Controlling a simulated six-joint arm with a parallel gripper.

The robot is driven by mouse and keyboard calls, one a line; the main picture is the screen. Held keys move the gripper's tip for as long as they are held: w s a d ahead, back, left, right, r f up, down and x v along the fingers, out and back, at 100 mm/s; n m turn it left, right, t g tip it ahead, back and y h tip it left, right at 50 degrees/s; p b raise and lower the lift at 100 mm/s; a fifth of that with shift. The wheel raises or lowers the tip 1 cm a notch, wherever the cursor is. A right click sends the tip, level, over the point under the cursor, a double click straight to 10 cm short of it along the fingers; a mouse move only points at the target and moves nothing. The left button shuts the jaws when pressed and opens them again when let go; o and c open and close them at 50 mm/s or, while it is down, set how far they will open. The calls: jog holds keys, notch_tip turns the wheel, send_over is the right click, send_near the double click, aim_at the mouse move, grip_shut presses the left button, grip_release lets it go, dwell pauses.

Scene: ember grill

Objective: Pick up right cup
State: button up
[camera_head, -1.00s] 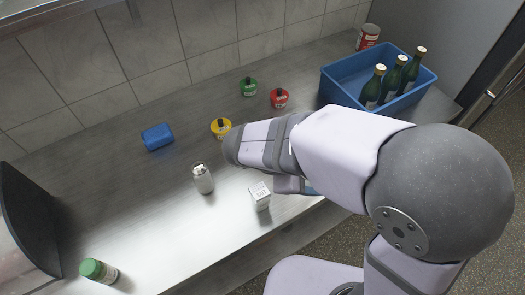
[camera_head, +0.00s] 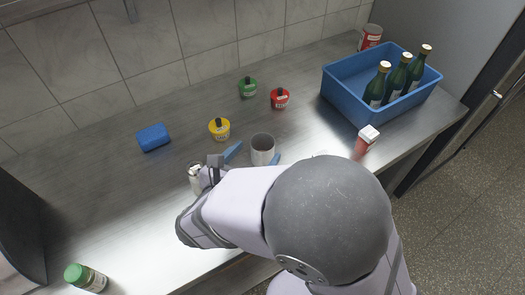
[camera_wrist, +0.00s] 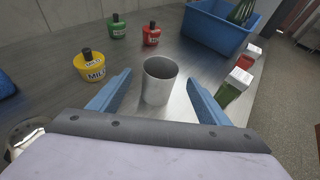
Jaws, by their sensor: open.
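A plain grey cup (camera_head: 262,150) stands upright on the metal counter, in the middle of the head view. It also shows in the wrist view (camera_wrist: 159,82), with its open mouth up. My gripper (camera_head: 253,156) is open, with its blue fingers on either side of the cup. In the wrist view my gripper (camera_wrist: 160,81) has a gap between each fingertip and the cup's wall. The cup's lower front is partly hidden by my arm in the head view. No other plain cup shows clearly.
Behind the cup stand yellow (camera_head: 219,129), green (camera_head: 248,87) and red (camera_head: 280,98) pots. A blue bin (camera_head: 345,100) with bottles is at the back right. A white-topped red shaker (camera_head: 366,142) stands at right. A silver shaker (camera_head: 194,178) is close to my wrist.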

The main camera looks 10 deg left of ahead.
aim_at(267, 140)
jog(key=shift+p+x, duration=0.75)
jog(key=shift+x, duration=1.95)
jog(key=shift+w+r, duration=0.1)
jog(key=c, duration=1.2)
